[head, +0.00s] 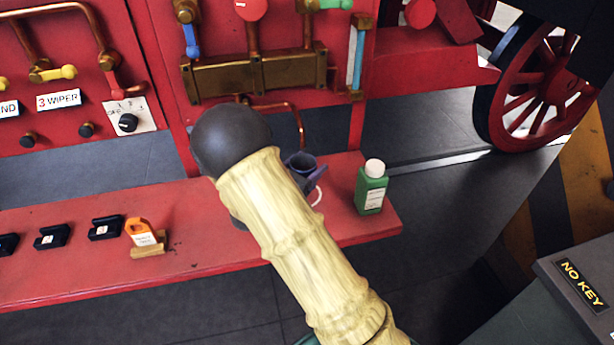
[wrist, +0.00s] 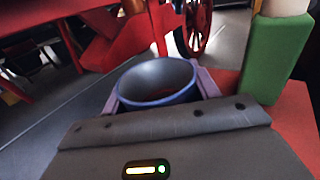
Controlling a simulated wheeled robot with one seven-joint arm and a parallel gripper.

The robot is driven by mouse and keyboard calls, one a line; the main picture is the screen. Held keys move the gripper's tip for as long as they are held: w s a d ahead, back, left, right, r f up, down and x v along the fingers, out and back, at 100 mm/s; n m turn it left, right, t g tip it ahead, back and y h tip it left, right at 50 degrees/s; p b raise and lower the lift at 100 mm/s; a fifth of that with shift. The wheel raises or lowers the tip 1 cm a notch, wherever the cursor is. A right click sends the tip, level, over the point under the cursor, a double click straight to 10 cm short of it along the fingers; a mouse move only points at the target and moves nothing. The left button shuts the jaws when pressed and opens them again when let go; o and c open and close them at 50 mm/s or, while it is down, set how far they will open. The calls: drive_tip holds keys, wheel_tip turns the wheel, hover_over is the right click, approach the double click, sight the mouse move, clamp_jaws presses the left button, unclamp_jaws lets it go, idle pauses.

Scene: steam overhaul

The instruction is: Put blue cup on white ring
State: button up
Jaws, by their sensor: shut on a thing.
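The blue cup (wrist: 155,84) is upright between the two lavender fingers of my gripper (wrist: 158,92) in the wrist view, its open mouth facing up. My gripper is shut on it. In the head view the cup (head: 301,162) shows just past my arm, near the right end of the red shelf. Part of the white ring (head: 318,197) shows on the shelf just below and right of the cup. My arm hides the rest of the ring. I cannot tell whether the cup touches the ring or the shelf.
A green bottle with a white cap (head: 371,188) stands close to the right of the cup. An orange tag on a block (head: 147,238) and several dark blocks are on the red shelf (head: 215,255) to the left. Pipes and valves rise behind.

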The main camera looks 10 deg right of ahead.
drive_tip(key=shift+w+f, duration=0.1)
drive_tip(key=f, duration=0.3)
drive_tip(key=shift+d+f, duration=0.15)
drive_tip(key=shift+d, duration=0.05)
drive_tip(key=shift+f, duration=0.15)
drive_tip(key=shift+a, duration=0.3)
drive_tip(key=shift+f, duration=0.1)
drive_tip(key=o, duration=1)
drive_tip(key=shift+d, duration=0.1)
drive_tip(key=shift+o, duration=0.2)
